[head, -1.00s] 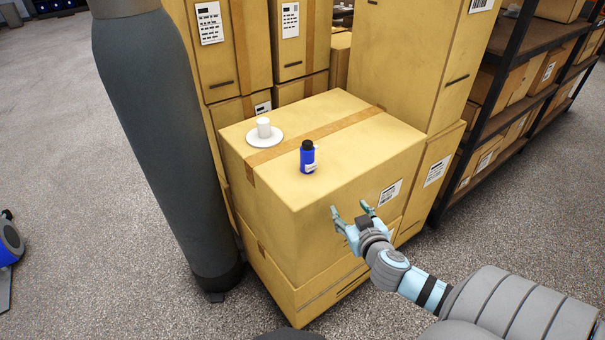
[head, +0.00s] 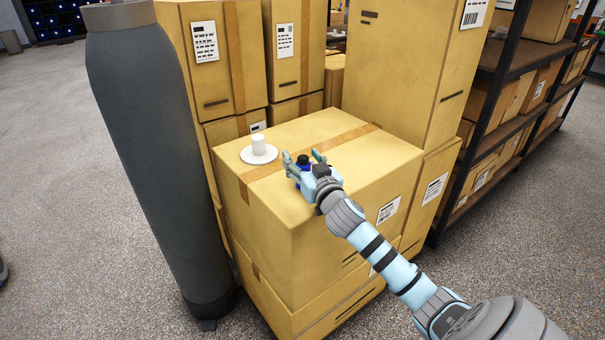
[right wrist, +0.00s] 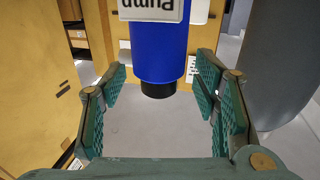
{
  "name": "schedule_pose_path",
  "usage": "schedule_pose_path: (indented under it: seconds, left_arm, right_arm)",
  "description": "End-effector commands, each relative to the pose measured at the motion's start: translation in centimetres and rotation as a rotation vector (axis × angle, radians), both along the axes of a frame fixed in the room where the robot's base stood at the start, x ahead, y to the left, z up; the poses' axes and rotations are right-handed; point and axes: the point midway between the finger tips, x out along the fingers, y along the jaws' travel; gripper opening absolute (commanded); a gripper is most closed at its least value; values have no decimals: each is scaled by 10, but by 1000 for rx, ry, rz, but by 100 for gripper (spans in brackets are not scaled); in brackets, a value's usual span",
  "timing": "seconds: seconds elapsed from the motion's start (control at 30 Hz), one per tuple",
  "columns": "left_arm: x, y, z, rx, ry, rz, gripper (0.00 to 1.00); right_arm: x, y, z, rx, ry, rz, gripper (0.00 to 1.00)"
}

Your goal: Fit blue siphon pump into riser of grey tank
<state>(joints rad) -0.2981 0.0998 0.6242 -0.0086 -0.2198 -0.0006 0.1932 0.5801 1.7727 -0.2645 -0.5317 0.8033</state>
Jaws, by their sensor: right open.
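The blue pump (head: 303,189) has a black cap and stands on the top cardboard box, partly hidden by my right gripper (head: 303,157). That gripper is open, with its fingers spread on both sides of the pump. In the right wrist view the pump (right wrist: 160,50) appears upside down, with a white label, between the open fingertips (right wrist: 160,78). A gap shows on each side, so the fingers do not grip it. A pale round base (head: 259,155) with a short upright white cylinder (head: 258,144) sits left of the pump. I cannot tell whether this is the tank's riser. My left gripper is not in view.
The cardboard box (head: 270,226) bears both items and has free room on its right. Tall boxes (head: 405,65) stand behind it. A large dark grey cylinder (head: 150,160) stands at the left. A dark shelf rack (head: 505,60) is at the right.

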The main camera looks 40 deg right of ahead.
Motion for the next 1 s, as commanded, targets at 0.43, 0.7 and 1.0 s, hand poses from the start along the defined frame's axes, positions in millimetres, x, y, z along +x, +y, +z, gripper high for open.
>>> schedule_pose_path:
  seconds: [0.43,0.7,1.0]
  left_arm:
    - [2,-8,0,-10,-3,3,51]
    - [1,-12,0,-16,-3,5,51]
    - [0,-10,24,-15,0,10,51]
  right_arm:
    - [0,0,0,-1,1,0,11]
    - [0,0,0,-1,0,0,0]
    - [0,0,53,-2,-4,-1,0]
